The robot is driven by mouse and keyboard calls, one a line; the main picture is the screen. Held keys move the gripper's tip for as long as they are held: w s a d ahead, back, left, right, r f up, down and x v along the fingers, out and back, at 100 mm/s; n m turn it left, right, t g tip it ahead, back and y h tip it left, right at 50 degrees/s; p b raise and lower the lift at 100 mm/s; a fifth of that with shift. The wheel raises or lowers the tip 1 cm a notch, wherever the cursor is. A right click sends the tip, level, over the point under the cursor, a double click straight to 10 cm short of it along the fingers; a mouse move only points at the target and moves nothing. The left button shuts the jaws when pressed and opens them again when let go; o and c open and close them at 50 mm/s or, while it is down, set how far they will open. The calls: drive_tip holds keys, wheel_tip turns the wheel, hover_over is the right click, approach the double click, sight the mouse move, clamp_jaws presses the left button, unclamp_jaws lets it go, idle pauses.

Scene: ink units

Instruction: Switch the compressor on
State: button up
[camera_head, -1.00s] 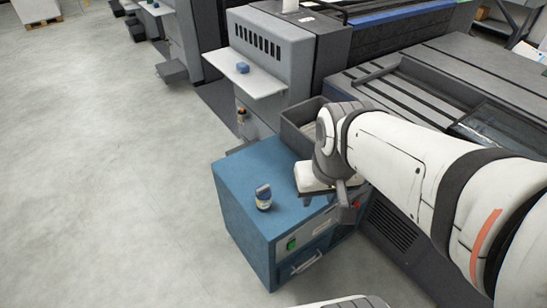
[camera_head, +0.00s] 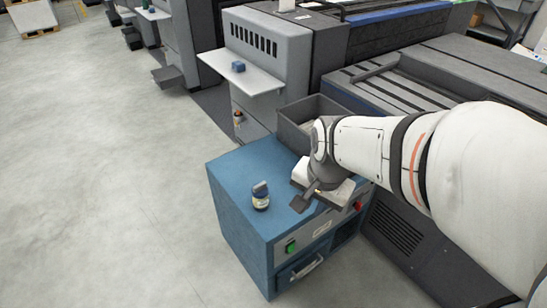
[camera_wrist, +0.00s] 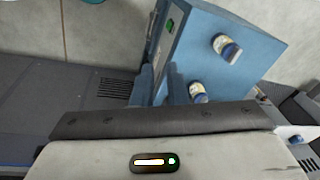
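The blue cabinet (camera_head: 235,170), which looks like the compressor unit, stands in the middle of the head view. Its front has a green switch (camera_head: 291,247) at the left and a red knob (camera_head: 358,205) at the right. The green switch also shows at the top of the wrist view (camera_wrist: 170,24). My gripper (camera_head: 308,200) is over the right part of the cabinet's top front edge, apart from the green switch. In the wrist view its two fingers (camera_wrist: 160,85) stand apart with nothing visible between them.
A drawer handle (camera_head: 300,268) sticks out below the switch. A grey bin (camera_head: 290,130) stands behind. Floor at left is clear.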

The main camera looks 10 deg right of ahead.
sight(291, 248)
drive_tip(key=w+f+m+b, duration=0.1)
drive_tip(key=f+m+b, duration=0.2)
drive_tip(key=f, duration=0.2)
drive_tip(key=w+d+f+m+b, duration=0.1)
drive_tip(key=f+m+b, duration=0.2)
drive_tip(key=f, duration=0.3)
drive_tip(key=w+f+m+b, duration=0.2)
drive_tip(key=f+m+b, duration=0.1)
drive_tip(key=f+m, duration=0.1)
drive_tip(key=shift+d+f+m, duration=0.15)
drive_tip(key=shift+f+m, duration=0.25)
drive_tip(key=shift+f, duration=0.3)
clamp_jaws()
drive_tip(key=w+d+f+m+g+b, duration=0.1)
drive_tip(key=w+d+f+m+b, duration=0.1)
drive_tip(key=f+m+b, duration=0.7)
wheel_tip(291, 248, down, 7)
drive_tip(key=w+m, duration=0.1)
drive_tip(key=m, duration=0.1)
drive_tip(key=shift+r+m+b, duration=0.2)
drive_tip(key=shift+m+b, duration=0.1)
drive_tip(key=shift+m, duration=0.1)
drive_tip(key=w+a+f+b, duration=0.1)
drive_tip(key=w+f+b, duration=0.1)
drive_tip(key=f, duration=0.3)
drive_tip(key=w+a+f+b, duration=0.1)
drive_tip(key=w+f+b, duration=0.1)
drive_tip(key=f+b, duration=0.3)
drive_tip(key=shift+w+a+f, duration=0.2)
drive_tip(key=shift+w, duration=0.15)
